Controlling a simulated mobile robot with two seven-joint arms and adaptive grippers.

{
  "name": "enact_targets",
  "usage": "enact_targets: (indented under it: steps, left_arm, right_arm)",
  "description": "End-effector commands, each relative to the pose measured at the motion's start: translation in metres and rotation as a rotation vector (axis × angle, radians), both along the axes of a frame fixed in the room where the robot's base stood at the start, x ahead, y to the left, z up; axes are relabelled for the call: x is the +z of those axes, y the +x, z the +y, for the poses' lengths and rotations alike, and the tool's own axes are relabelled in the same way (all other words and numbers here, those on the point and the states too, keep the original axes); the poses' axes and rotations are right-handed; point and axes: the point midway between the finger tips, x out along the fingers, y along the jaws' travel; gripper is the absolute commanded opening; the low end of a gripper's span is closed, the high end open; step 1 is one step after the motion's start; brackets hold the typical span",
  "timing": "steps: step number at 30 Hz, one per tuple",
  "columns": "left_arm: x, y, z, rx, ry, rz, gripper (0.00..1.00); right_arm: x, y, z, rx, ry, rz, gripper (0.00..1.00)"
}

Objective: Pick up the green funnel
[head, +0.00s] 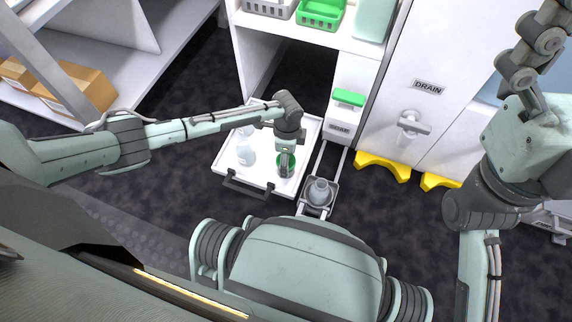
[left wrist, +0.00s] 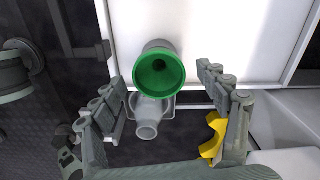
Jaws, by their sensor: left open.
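The green funnel (head: 292,159) is in the white pull-out tray (head: 228,165) in the head view, partly hidden by my left gripper (head: 285,168).
A pale bottle (head: 246,153) stands in the tray, left of the funnel. Cabinets with a DRAIN label (head: 428,87) and yellow feet (head: 382,165) stand behind. Dark floor is open at left.

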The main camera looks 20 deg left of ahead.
Motion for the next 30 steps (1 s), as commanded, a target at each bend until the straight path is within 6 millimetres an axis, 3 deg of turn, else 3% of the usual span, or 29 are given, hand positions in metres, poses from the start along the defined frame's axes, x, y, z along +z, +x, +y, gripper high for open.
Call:
enact_targets:
  steps: [3,11,22,30]
  left_arm:
    - [-0.0133,-0.0008,-0.002,-0.002,-0.002,0.001,0.75]
    - [-0.0143,-0.0009,-0.0016,-0.001,-0.001,0.0,0.75]
    - [-0.0143,-0.0011,-0.0015,-0.001,-0.001,0.001,0.3]
    - [-0.0111,-0.001,-0.0015,-0.001,-0.001,0.0,0.3]
  right_arm:
    - [-0.0004,0.0017,0.0013,0.002,-0.012,-0.011,1.0]
    - [0.0015,0.0024,0.0017,0.002,-0.015,-0.012,1.0]
    - [0.0015,0.0023,0.0018,0.002,-0.015,-0.012,1.0]
    - [0.0035,0.0022,0.0018,0.002,-0.015,-0.012,1.0]
